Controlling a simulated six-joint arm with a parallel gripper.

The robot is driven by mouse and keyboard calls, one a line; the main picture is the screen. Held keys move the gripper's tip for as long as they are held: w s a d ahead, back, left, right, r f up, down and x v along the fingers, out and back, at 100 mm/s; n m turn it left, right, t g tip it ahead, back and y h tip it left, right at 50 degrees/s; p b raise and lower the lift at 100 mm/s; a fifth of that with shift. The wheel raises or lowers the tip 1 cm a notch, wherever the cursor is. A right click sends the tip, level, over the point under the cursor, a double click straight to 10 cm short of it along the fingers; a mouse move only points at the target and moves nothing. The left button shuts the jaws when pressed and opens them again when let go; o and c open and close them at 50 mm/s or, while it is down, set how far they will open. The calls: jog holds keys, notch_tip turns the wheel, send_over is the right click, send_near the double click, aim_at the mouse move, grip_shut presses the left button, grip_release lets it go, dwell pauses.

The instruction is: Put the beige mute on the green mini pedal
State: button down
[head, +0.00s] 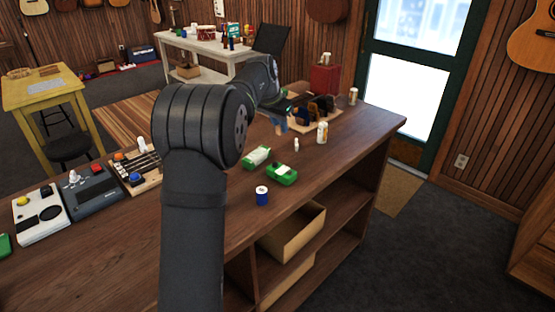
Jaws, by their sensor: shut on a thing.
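The green mini pedal (282,175) seems to be the green box with a dark knob on top, lying on the wooden counter right of my arm. A second green and white item (257,156) lies just behind it. My arm bends over the counter, and my gripper (281,124) is small and partly hidden at its far end, above the counter and behind both green items. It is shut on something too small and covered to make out. I cannot pick out the beige mute for certain.
A blue can (262,196) stands in front of the green pedal, a small white bottle (296,145) behind it. A gold can (322,133) and a tray of dark items (318,110) stand farther back. Larger pedals (92,190) fill the left. The counter's right front edge is near.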

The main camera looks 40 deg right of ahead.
jog(key=s+a+r+n+t+y, duration=0.15)
jog(key=s+n, duration=0.25)
jog(key=s, duration=0.5)
jog(key=s+a+r+n+t, duration=0.1)
jog(key=s+a+r+n, duration=0.15)
jog(key=s, duration=0.65)
jog(key=n, duration=0.1)
send_over(281, 169)
jog(key=s, duration=0.1)
jog(key=f, duration=0.5)
jog(key=a+f, duration=0.1)
jog(key=f, duration=0.2)
jog(key=shift+f, duration=1.9)
jog(key=shift+d, duration=0.1)
jog(key=shift+f, duration=0.55)
jog(key=c, duration=1.3)
grip_release()
jog(key=shift+c, duration=0.2)
